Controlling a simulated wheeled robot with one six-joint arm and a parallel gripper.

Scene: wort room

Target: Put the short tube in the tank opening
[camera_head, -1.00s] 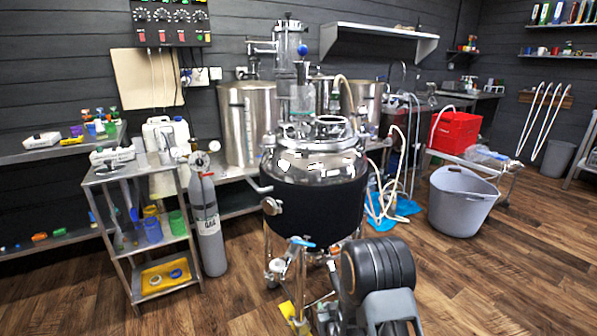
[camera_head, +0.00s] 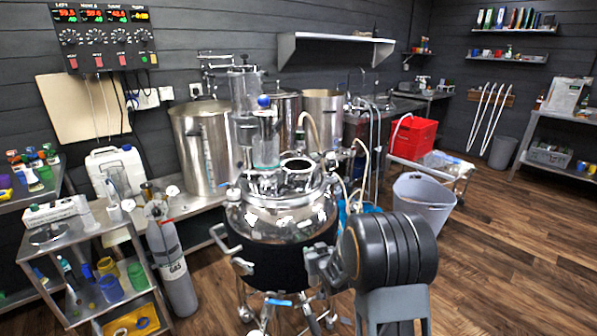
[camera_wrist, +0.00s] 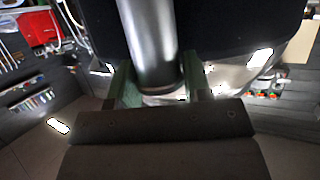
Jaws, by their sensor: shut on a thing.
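The short tube (camera_wrist: 148,35) is a smooth grey metal cylinder in the wrist view. My gripper (camera_wrist: 157,76) is shut on it, with one green-tipped finger on each side. The tube's upper end runs out of that view. The tank (camera_head: 282,222) is a shiny steel vessel with a dark jacket, in the middle of the head view. The tank opening (camera_head: 298,170) is a round ring on its lid. My dark arm stands in front of the tank, to the right. The tube and my fingertips cannot be made out in the head view, so their distance to the opening is unclear.
A glass column (camera_head: 265,140) with a blue knob stands beside the opening. A pale hose (camera_head: 308,128) rises behind it. A grey gas cylinder (camera_head: 171,262) and a shelf cart (camera_head: 70,245) are at left. A grey bin (camera_head: 424,200) is behind my arm. The floor at right is clear.

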